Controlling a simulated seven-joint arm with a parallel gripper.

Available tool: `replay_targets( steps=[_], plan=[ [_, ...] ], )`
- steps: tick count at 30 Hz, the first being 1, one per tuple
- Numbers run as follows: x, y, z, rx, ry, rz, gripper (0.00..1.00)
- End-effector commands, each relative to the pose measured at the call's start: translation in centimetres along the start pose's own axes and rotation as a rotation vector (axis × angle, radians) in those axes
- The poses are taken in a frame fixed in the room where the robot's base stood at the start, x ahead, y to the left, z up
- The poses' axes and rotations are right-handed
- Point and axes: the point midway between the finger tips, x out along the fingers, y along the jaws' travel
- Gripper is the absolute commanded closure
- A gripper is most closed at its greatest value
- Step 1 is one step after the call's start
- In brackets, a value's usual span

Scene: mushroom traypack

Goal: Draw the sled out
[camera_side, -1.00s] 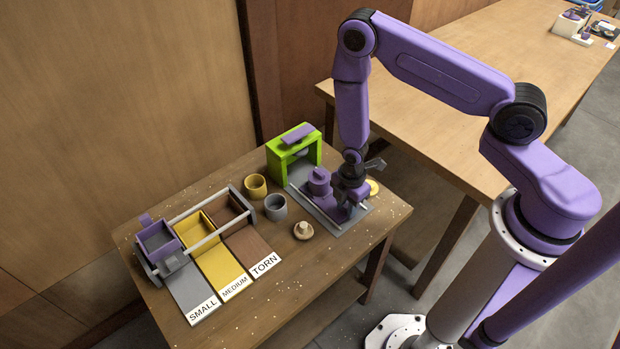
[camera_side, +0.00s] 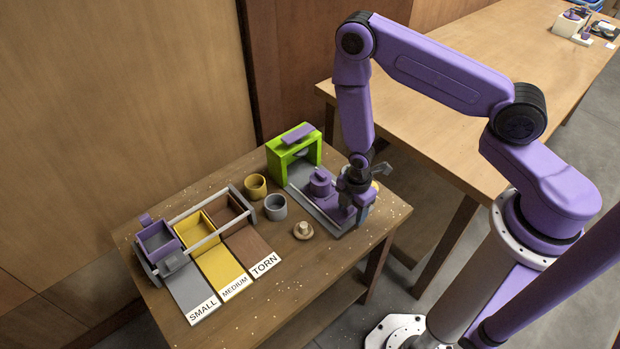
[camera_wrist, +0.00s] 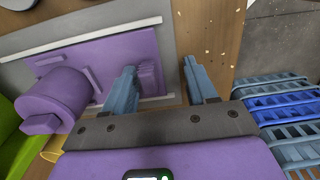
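The purple sled (camera_wrist: 118,62) lies between white rails on a grey base plate (camera_side: 296,181), in front of a green arch (camera_side: 293,148). A purple cylinder with a knob (camera_side: 320,182) stands on the sled and also shows in the wrist view (camera_wrist: 52,102). A small raised purple handle (camera_wrist: 150,74) sits at the sled's outer end. My gripper (camera_wrist: 163,78) is open, its two blue-grey fingers apart. The left finger overlaps the handle's left side in the wrist view; the right finger is past the sled's end. Contact cannot be told. In the side view, my gripper (camera_side: 357,204) hides the outer end.
Left of the base stand a yellow cup (camera_side: 255,186), a grey cup (camera_side: 275,207) and a mushroom (camera_side: 303,230). A rack of bins (camera_side: 203,238) stands farther left with labelled lanes. Blue crates (camera_wrist: 285,108) show beyond the table edge in the wrist view.

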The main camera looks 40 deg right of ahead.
Motion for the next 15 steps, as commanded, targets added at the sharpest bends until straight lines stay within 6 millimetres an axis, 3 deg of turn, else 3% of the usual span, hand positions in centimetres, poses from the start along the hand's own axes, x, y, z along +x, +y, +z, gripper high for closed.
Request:
replay_targets(
  steps=[15],
  plan=[
    [-3.0,-0.3,-0.1,-0.010,-0.003,-0.009,0.44]
  ],
)
